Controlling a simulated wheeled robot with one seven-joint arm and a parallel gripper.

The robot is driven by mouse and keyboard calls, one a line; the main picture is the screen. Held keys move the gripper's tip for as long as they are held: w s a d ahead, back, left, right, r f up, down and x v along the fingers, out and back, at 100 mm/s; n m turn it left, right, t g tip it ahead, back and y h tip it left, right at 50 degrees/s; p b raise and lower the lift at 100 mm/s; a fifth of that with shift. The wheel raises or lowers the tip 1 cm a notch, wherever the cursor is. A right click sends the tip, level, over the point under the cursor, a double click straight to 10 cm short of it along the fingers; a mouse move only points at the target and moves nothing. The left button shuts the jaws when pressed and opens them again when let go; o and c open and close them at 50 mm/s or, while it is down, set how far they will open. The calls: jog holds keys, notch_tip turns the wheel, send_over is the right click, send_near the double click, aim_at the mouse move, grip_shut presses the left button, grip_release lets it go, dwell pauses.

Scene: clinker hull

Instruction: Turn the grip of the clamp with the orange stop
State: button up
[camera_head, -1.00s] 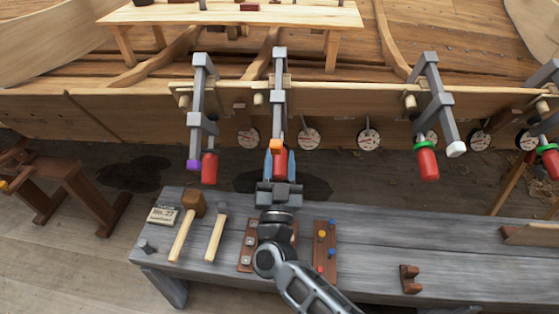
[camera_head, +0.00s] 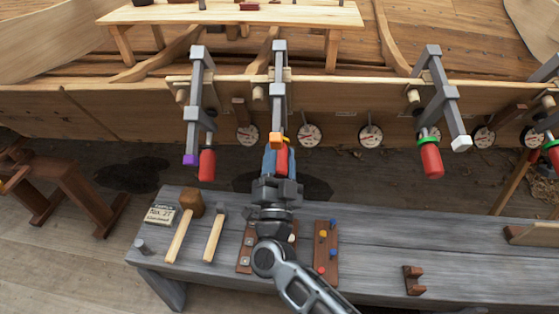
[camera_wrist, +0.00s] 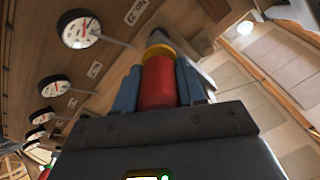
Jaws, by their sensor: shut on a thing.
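The clamp with the orange stop (camera_head: 277,140) hangs on the plank edge in the middle of the head view, its grey bar (camera_head: 279,80) upright. Its red grip (camera_head: 281,160) sits just below the stop, partly hidden by my gripper. My gripper (camera_head: 274,163) is shut on this grip from below, a blue finger at its side. In the wrist view the red grip (camera_wrist: 158,82) with a yellow-orange collar stands between the two blue fingers of my gripper (camera_wrist: 158,88), which touch it on both sides.
A clamp with a purple stop (camera_head: 190,160) hangs close on the left. A clamp with a white stop (camera_head: 461,143) is on the right. Round dials (camera_head: 310,135) line the plank behind. Below, a grey bench (camera_head: 375,245) bears mallets (camera_head: 180,235) and a peg board (camera_head: 325,250).

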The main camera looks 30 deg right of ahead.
aim_at(278, 177)
jog(key=shift+f+m+b, duration=0.1)
jog(key=shift+m+b, duration=0.55)
jog(key=shift+m, duration=1.05)
jog(key=o, duration=1.1)
jog(key=shift+c, duration=0.2)
jog(key=shift+b+v, duration=0.6)
jog(key=shift+v, duration=3.35)
